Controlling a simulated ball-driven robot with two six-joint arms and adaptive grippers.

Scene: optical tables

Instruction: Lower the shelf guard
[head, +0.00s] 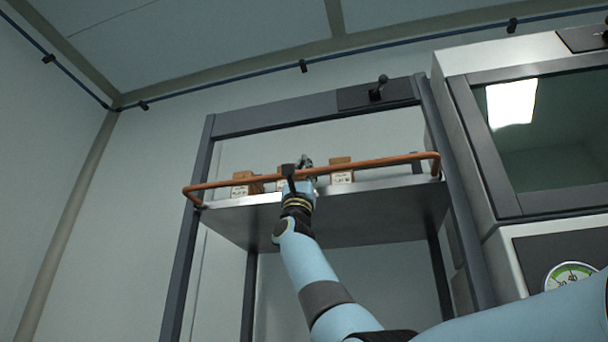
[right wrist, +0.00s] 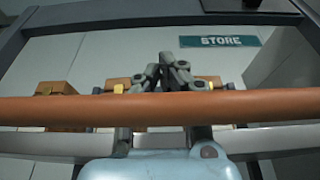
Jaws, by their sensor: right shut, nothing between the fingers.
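The shelf guard is an orange-brown bar (head: 385,162) with bent ends. In the head view it runs across the front of the grey shelf (head: 385,205), slightly above its front edge. My right gripper (head: 305,162) is at the middle of the bar, its fingertips pointing up near the boxes. In the right wrist view the bar (right wrist: 60,110) crosses in front of the gripper and hides part of it. The closed fingertips (right wrist: 165,72) show above the bar, with nothing between them. Whether the gripper touches the bar is unclear. My left gripper is out of view.
Brown boxes stand on the shelf, left (head: 243,184) and right (head: 341,171) of my gripper, with another partly hidden behind it. Dark uprights (head: 184,265) frame the shelf. A large cabinet (head: 545,120) stands close on the right. A STORE sign (right wrist: 222,41) is behind.

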